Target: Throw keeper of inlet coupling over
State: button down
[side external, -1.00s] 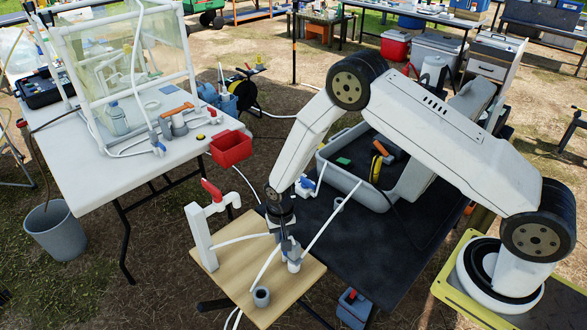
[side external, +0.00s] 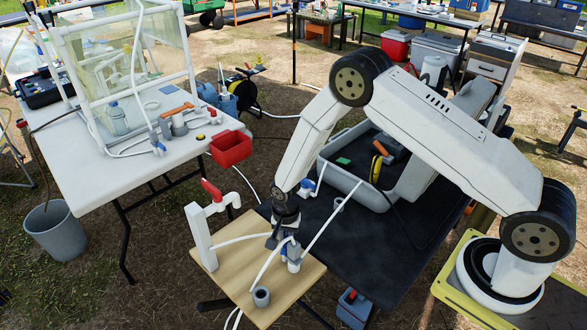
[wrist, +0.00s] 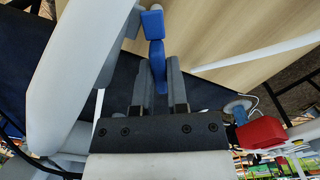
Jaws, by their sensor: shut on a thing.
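The inlet coupling (side external: 293,262) stands on the wooden board, grey with a blue keeper (side external: 284,249) at its side and white hoses around it. My gripper (side external: 275,240) is down at the coupling and hides part of it in the side external view. In the wrist view, the two dark fingers of my gripper (wrist: 159,90) are shut around the lower part of the blue keeper (wrist: 158,68). The keeper's upper part (wrist: 152,23) reaches up beyond the fingertips. I cannot tell from the pictures how far the keeper is turned over.
A white stand with a red-handled tap (side external: 211,190) rises at the board's left. A small grey cup (side external: 261,296) is near the board's front edge. A white hose (side external: 333,222) crosses by the coupling. A grey tub (side external: 372,190) stands on the dark table behind.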

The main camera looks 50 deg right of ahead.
jog(key=shift+m, duration=0.3)
jog(key=m, duration=0.2)
jog(key=s+m, duration=0.1)
jog(key=m, duration=0.2)
jog(key=shift+s+d, duration=0.15)
jog(key=c, duration=0.6)
grip_release()
jog(key=shift+o, duration=0.2)
jog(key=shift+r, duration=0.15)
notch_tip(320, 180, up, 8)
jog(key=shift+f, duration=0.2)
